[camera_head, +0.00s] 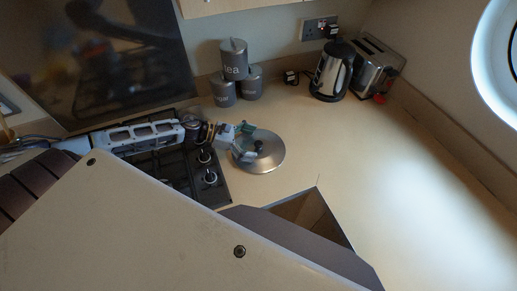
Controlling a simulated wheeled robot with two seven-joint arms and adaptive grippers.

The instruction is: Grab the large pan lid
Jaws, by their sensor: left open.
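The large pan lid (267,161) is a round silver metal disc with a dark knob at its middle. It lies flat on the pale worktop, just right of the hob. My left arm reaches in from the left over the hob, and my left gripper (246,142) is open at the lid's upper left. Its fingers overlap the lid's left part in the picture, near the knob. I cannot tell whether they touch it. My right gripper is out of view.
The black hob (181,174) with its knobs lies left of the lid. Stacked grey canisters (235,60), a kettle (333,72) and a toaster (374,68) stand along the back wall. The worktop (370,150) to the right is clear. A corner opening (314,215) shows in front.

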